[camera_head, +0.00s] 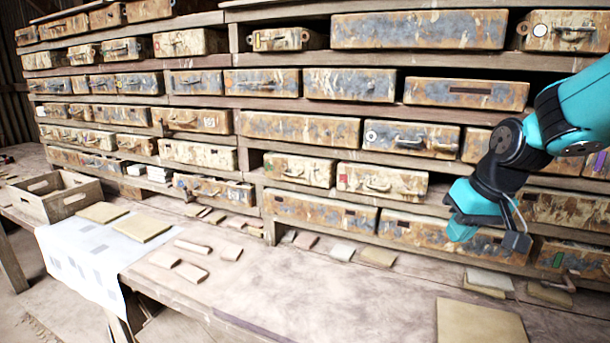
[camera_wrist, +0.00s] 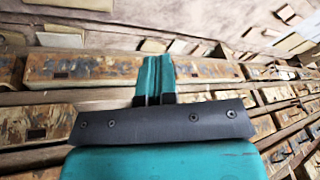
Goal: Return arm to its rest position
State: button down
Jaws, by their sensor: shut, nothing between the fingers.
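My teal and black arm reaches in from the right edge of the head view, in front of the rusty drawers. My gripper (camera_head: 462,230) is low at the right, before the lower drawer rows and above the back of the bench. In the wrist view my gripper (camera_wrist: 155,62) shows its two teal fingers together, shut and empty. Nothing touches the fingertips in that view. A rest position is not marked in either view.
A wall of rusty drawers (camera_head: 300,127) stands behind the wooden bench (camera_head: 250,290). Several tiles lie along its back, and a tan board (camera_head: 480,322) lies at front right. A wooden crate (camera_head: 57,204) and a white patterned sheet (camera_head: 85,262) are at left.

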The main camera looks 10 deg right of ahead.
jog(key=s+a+r+n+g+y, duration=0.1)
jog(key=s+a+n, duration=0.6)
jog(key=s+a, duration=1.2)
jog(key=a+g+y, duration=0.1)
jog(key=a+g, duration=0.1)
jog(key=shift+s+a+r+n+g+y, duration=0.15)
jog(key=shift+s+a+n+g+y, duration=0.05)
jog(key=shift+s+n+g+y, duration=0.1)
jog(key=shift+d, duration=0.15)
